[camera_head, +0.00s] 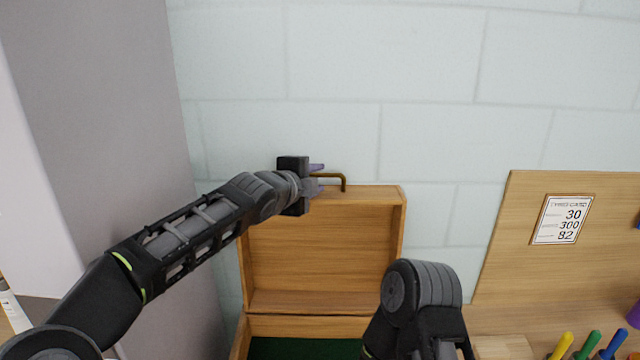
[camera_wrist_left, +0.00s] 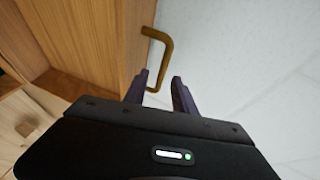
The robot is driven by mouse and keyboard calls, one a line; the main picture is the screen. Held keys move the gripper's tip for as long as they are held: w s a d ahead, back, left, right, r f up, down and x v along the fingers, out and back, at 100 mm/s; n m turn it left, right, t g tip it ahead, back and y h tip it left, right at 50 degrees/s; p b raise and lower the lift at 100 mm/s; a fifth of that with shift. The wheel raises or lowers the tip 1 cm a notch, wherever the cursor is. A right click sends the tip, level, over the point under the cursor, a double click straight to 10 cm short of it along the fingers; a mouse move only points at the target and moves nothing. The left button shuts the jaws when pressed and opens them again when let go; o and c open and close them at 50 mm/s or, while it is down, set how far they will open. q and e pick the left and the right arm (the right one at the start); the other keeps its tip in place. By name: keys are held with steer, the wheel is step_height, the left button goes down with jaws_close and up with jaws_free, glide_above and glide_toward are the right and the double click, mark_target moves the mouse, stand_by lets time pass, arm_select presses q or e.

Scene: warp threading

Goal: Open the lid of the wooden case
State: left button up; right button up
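The wooden case (camera_head: 240,340) is at the bottom centre of the head view, with a green inside showing. Its lid (camera_head: 320,250) stands raised, roughly upright, its inner face toward me. A brass handle (camera_head: 343,182) is on the lid's top edge; it also shows in the left wrist view (camera_wrist_left: 167,50). My left gripper (camera_head: 320,177) is at the handle. In the left wrist view its two purple-grey fingers (camera_wrist_left: 160,91) are apart, with the near end of the handle between them. I cannot tell whether they touch it. My right gripper is not visible; only my right arm shows.
A pale block wall (camera_head: 420,60) is close behind the lid. A grey panel (camera_head: 100,100) stands at the left. At the right are a wooden board with a number card (camera_head: 562,220) and yellow, green and blue pegs (camera_head: 588,345).

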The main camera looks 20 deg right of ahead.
arm_select(q)
steer(key=shift+b+v, duration=0.75)
steer(key=shift+v, duration=1.5)
